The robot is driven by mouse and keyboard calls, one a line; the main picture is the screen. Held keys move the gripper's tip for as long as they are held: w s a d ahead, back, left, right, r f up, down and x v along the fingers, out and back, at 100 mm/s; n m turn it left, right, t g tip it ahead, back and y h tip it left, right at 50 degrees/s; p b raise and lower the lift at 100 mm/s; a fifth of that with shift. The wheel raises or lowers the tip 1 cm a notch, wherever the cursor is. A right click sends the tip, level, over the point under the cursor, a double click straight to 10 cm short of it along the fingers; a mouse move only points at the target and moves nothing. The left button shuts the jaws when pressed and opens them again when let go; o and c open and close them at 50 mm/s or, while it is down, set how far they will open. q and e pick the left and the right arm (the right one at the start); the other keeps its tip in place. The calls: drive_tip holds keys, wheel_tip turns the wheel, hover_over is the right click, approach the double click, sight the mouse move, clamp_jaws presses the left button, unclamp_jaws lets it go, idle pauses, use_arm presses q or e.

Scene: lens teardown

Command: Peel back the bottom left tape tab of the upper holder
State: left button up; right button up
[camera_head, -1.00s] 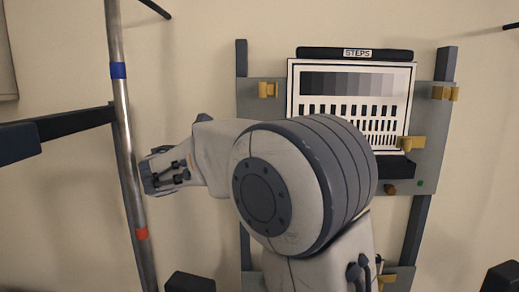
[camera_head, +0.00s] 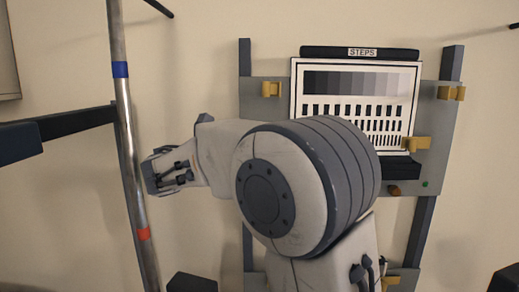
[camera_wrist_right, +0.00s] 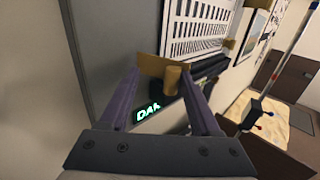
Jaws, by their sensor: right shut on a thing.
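The upper holder is a grey board (camera_head: 434,165) carrying a black-and-white test chart (camera_head: 360,92) under a dark bar labelled STEPS. Yellow tape tabs show at its top left (camera_head: 271,89), top right (camera_head: 452,93) and bottom right (camera_head: 416,143). The bottom left is hidden behind my arm in the head view. In the right wrist view my right gripper (camera_wrist_right: 163,85) is shut on a tan tape tab (camera_wrist_right: 150,66) just below the chart's lower edge (camera_wrist_right: 195,52). A rounded tan piece shows between the fingers. My left gripper is not in view.
A metal pole (camera_head: 124,130) with blue and red bands stands at the left. A lower board with a yellow tab (camera_head: 391,280) shows at the bottom. In the right wrist view, a lit green sign (camera_wrist_right: 148,114) glows behind the fingers.

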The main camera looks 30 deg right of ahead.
drive_tip(key=b+v, duration=0.3)
drive_tip(key=v, duration=0.7)
drive_tip(key=shift+a+b, duration=0.2)
drive_tip(key=shift+b, duration=0.1)
drive_tip(key=s+a+f+m+y+b, duration=0.1)
drive_tip(key=s+a+f+y, duration=0.15)
drive_tip(key=f, duration=0.45)
drive_tip(key=s+a+f+y+b, duration=0.1)
drive_tip(key=s+f+y, duration=0.15)
drive_tip(key=f, duration=0.45)
drive_tip(key=s+a+f+m+y+b, duration=0.15)
drive_tip(key=f+y, duration=0.25)
drive_tip(key=f, duration=0.4)
drive_tip(key=s+a+f+m+g+y+b, duration=0.1)
drive_tip(key=s+a+f+m+y, duration=0.3)
drive_tip(key=s+f, duration=0.4)
drive_tip(key=s+a+f+m+g+y+b, duration=0.1)
drive_tip(key=s+a+f+m+g+y, duration=0.1)
drive_tip(key=s+a+f+m+y, duration=0.3)
drive_tip(key=s+a+f+m, duration=0.1)
drive_tip(key=s+a+f, duration=0.3)
drive_tip(key=s, duration=0.1)
drive_tip(key=shift+a+f+m+g+y, duration=0.15)
drive_tip(key=shift+f+m+g+y, duration=0.15)
drive_tip(key=shift+f+m+g, duration=0.1)
